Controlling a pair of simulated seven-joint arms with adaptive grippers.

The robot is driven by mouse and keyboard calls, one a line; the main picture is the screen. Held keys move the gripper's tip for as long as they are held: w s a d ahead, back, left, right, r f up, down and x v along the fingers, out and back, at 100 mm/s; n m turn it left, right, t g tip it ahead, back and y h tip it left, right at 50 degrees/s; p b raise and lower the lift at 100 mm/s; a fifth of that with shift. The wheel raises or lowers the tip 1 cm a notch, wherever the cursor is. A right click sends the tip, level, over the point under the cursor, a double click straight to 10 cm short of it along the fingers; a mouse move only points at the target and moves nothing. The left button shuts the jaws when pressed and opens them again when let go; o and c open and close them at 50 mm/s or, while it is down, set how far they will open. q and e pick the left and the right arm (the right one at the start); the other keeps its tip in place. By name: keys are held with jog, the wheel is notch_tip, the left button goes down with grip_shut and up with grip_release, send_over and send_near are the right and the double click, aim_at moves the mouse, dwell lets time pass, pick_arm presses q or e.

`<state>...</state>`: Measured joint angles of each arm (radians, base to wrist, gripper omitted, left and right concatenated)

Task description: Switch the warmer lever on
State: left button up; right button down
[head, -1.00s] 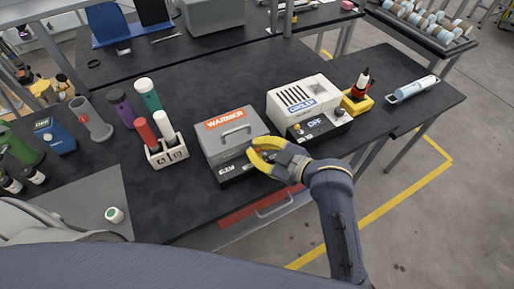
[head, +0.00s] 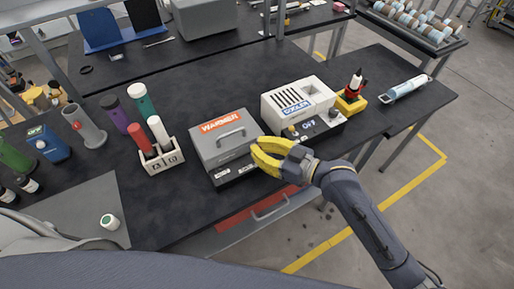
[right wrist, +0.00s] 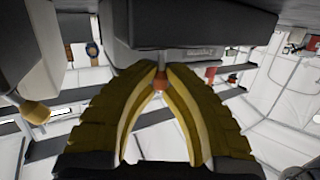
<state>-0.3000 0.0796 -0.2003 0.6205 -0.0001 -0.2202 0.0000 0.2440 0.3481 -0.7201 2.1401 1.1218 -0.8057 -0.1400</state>
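The warmer (head: 222,143) is a grey box with an orange WARMER label and a handle on its lid. It stands near the table's front edge, its lid down. My right gripper (head: 262,156), with yellow fingers, is at the box's front right corner. In the right wrist view my right gripper (right wrist: 161,72) has its fingertips together around a small lever with an orange-red knob (right wrist: 160,84), below the box's dark underside. In the head view the fingers hide the lever. My left gripper is not in view.
The white cooler (head: 298,103) stands just right of the warmer, close to my right gripper. A rack (head: 163,159) with red and white tubes stands to the left. The table's front edge runs just below the warmer.

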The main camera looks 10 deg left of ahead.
jog(key=shift+r, duration=0.2)
jog(key=c, duration=1.7)
grip_release()
jog(key=shift+f, duration=0.1)
jog(key=shift+d, duration=0.1)
jog(key=shift+v, duration=5.95)
